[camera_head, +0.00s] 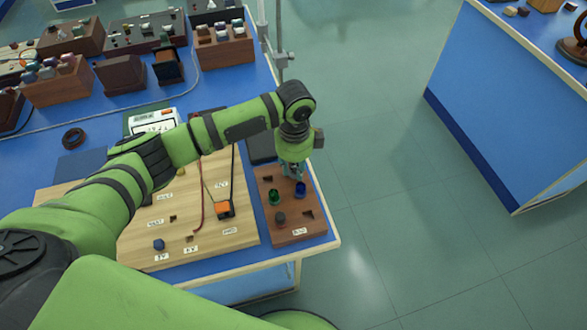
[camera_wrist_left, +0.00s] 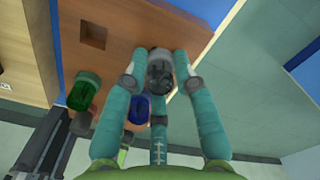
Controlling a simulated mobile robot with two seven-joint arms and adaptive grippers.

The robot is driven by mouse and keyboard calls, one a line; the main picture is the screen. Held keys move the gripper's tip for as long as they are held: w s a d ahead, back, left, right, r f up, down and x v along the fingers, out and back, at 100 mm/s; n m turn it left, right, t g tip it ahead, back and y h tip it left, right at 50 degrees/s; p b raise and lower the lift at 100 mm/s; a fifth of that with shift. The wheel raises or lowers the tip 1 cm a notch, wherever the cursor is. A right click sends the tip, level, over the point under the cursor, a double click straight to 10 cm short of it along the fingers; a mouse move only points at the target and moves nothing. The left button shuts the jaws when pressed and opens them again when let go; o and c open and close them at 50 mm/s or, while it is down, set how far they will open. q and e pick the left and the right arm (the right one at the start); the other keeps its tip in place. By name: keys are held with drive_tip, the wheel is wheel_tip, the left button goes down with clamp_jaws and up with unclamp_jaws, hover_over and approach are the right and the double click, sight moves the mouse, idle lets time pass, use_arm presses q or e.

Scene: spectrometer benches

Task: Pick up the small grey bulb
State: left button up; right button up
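The small grey bulb (camera_wrist_left: 160,72) shows in the left wrist view between the teal fingers of my left gripper (camera_wrist_left: 160,80). The fingers appear to touch it on both sides. In the head view my left gripper (camera_head: 292,168) points down at the far part of the brown block (camera_head: 312,228) and hides this bulb. I cannot tell whether the bulb is clear of the block. A green bulb (camera_head: 274,197) and a blue bulb (camera_head: 300,189) stand close by in the block, with a dark grey piece (camera_head: 280,217) nearer the front. My right gripper is not in view.
A wooden board (camera_head: 215,238) with labels and an orange switch (camera_head: 225,209) lies left of the block. The block sits near the right edge of the blue bench. A metal stand (camera_head: 280,62) rises behind. Wooden boxes (camera_head: 224,50) fill the back. Open floor lies to the right.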

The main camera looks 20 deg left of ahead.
sight(295, 165)
use_arm(q)
drive_tip(key=shift+r, duration=0.6)
wheel_tip(295, 165, up, 3)
drive_tip(key=shift+w+f+b, duration=0.1)
drive_tip(key=shift+b, duration=0.45)
drive_tip(key=s+d+r, duration=0.7)
drive_tip(key=d, duration=0.2)
drive_tip(key=shift+d+r, duration=0.3)
drive_tip(key=shift+r, duration=0.05)
drive_tip(key=shift+w+r+p, duration=0.1)
drive_tip(key=shift+r+p, duration=1.05)
drive_tip(key=shift+p, duration=0.65)
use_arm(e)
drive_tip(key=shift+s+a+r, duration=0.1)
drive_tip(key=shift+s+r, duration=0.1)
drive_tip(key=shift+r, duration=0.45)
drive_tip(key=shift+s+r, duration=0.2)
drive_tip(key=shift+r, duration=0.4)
